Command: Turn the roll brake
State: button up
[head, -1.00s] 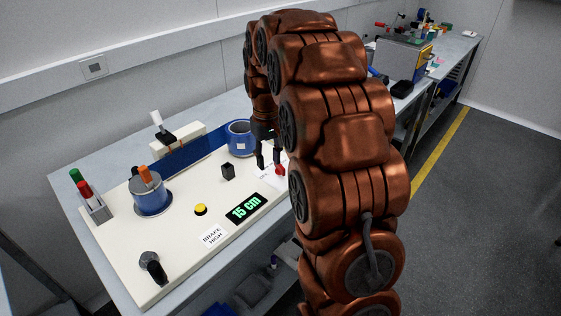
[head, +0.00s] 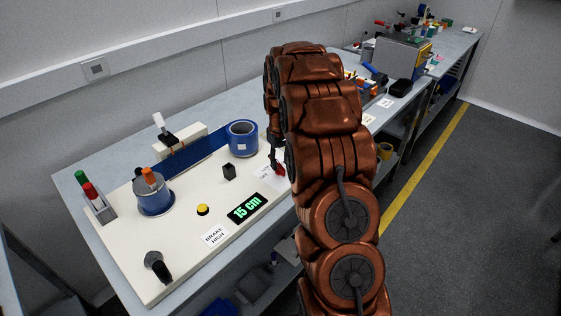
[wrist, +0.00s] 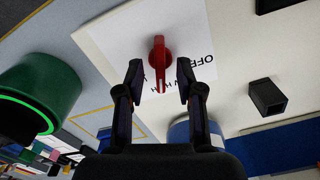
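The red knob (wrist: 158,57) with a long pointer is on a white card (wrist: 195,30) lettered "OFF"; other letters are partly covered. In the head view the knob (head: 281,170) shows small at the board's right edge, partly hidden by my arm. My gripper (wrist: 159,74) is open, with one finger on each side of the knob's pointer. Gaps show between fingers and knob. In the head view my gripper (head: 276,163) is down by the knob. A card reading "BRAKE HIGH" (head: 215,236) lies at the board's front.
The white board (head: 190,235) carries a "15 cm" display (head: 247,208), a yellow button (head: 203,210), a black block (head: 229,172), a blue roll (head: 243,138) and a black-handled crank (head: 158,267). A green cylinder (wrist: 45,95) stands left in the wrist view.

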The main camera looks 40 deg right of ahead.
jog(key=shift+f, duration=0.9)
grip_shut()
